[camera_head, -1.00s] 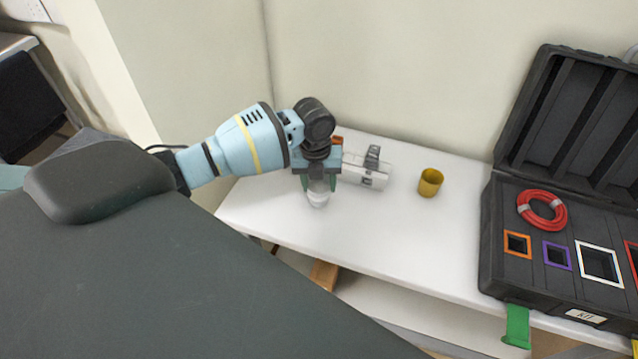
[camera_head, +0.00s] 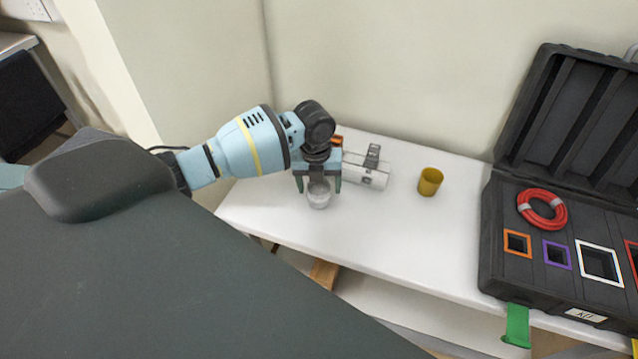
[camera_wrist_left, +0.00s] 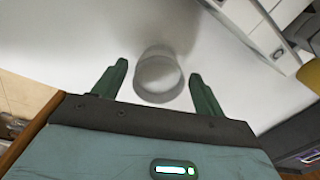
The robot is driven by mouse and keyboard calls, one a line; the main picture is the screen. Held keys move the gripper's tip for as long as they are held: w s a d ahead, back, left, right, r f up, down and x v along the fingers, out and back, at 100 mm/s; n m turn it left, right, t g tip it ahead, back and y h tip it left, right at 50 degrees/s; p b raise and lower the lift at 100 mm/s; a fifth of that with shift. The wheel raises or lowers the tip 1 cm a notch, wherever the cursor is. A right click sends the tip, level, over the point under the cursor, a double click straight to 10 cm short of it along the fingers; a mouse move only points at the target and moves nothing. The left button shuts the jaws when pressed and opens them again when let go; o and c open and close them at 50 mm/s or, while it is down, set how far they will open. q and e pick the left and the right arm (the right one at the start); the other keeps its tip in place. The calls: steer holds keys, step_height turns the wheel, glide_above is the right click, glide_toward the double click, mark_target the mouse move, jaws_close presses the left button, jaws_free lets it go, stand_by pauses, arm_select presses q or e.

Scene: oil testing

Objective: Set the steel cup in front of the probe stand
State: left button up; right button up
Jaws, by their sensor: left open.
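The steel cup (camera_head: 319,197) stands upright on the white table, in front of the white device that looks like the probe stand (camera_head: 368,170). My left gripper (camera_head: 319,190) is open, with one finger on each side of the cup. In the left wrist view the cup (camera_wrist_left: 158,78) sits between the two green fingers (camera_wrist_left: 157,82), with a gap on both sides. Part of the stand (camera_wrist_left: 262,35) shows at the upper right there. In the head view my gripper hides the stand's left end. My right gripper is not in view.
A yellow cup (camera_head: 430,182) stands right of the stand. An open black case (camera_head: 490,250) with a red cable coil (camera_head: 542,210) and coloured frames fills the table's right end. The middle front of the white table (camera_head: 400,235) is clear. A wall rises behind.

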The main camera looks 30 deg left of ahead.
arm_select(q)
step_height(320, 180, up, 12)
steer(key=shift+s+a+p, duration=0.15)
steer(key=shift+a+p, duration=0.15)
steer(key=shift+p, duration=0.1)
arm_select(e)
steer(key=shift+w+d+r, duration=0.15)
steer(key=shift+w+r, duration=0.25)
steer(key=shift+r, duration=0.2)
arm_select(q)
steer(key=shift+r, duration=0.1)
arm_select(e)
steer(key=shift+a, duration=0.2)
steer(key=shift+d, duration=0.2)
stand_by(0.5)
